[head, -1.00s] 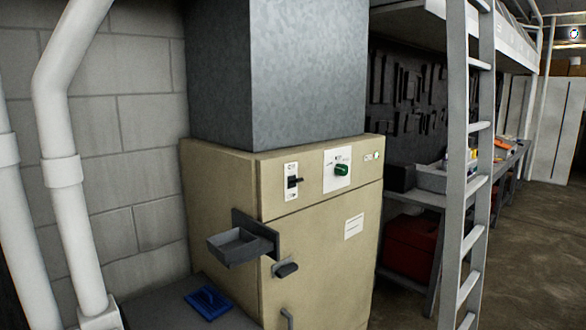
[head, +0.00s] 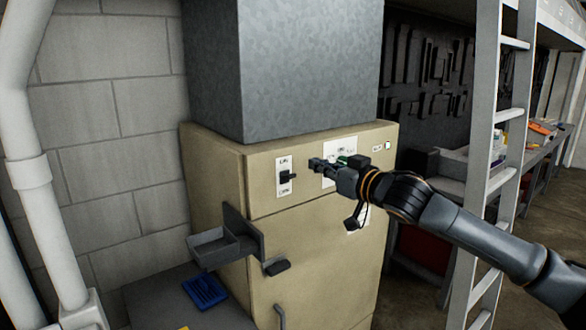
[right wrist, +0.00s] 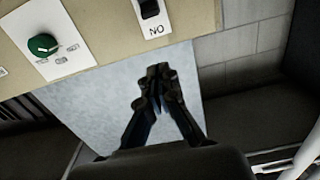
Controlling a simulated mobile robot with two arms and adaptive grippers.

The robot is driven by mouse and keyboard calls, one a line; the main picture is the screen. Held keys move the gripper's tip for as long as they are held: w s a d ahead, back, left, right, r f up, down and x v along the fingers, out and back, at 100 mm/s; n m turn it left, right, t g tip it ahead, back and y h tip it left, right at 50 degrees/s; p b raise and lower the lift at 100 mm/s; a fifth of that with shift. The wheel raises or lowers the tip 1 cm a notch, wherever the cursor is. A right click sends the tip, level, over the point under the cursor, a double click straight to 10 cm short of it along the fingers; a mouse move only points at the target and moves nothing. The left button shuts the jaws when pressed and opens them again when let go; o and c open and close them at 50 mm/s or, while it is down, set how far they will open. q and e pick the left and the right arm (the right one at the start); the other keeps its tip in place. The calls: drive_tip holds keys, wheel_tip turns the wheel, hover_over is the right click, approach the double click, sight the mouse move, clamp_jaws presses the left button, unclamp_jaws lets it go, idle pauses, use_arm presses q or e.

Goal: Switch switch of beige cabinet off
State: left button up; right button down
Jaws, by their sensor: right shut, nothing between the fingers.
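The beige cabinet (head: 320,230) stands in the middle of the head view. Its switch (head: 287,177) is a black lever on a white plate at the upper left of the front; I cannot tell its set position. My right gripper (head: 316,165) is shut and empty, in front of the panel, just right of the switch and apart from it. In the right wrist view the shut fingers (right wrist: 160,72) show below the switch plate (right wrist: 152,30), which is upside down and cut off by the top edge. My left gripper is not in view.
A green knob (right wrist: 42,45) on a white plate sits right of the switch, partly hidden by my gripper in the head view. A grey tray (head: 212,246) and black handle (head: 277,267) jut out below. A ladder (head: 500,150) stands on the right.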

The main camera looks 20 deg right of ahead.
drive_tip(key=p, duration=0.5)
hover_over(288, 176)
drive_tip(key=d, duration=0.1)
drive_tip(key=shift+d+r, duration=0.15)
drive_tip(key=shift+d, duration=0.05)
wheel_tip(288, 176, down, 3)
drive_tip(key=shift+s+d+f+p, duration=0.1)
drive_tip(key=shift+p, duration=0.25)
drive_tip(key=shift+s+d+f, duration=0.2)
drive_tip(key=shift+s+f, duration=0.1)
drive_tip(key=shift+f, duration=0.2)
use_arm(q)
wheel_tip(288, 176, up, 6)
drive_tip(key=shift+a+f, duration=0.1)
use_arm(e)
drive_tip(key=shift+a, duration=0.1)
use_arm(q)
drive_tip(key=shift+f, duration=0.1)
use_arm(e)
drive_tip(key=shift+f, duration=0.1)
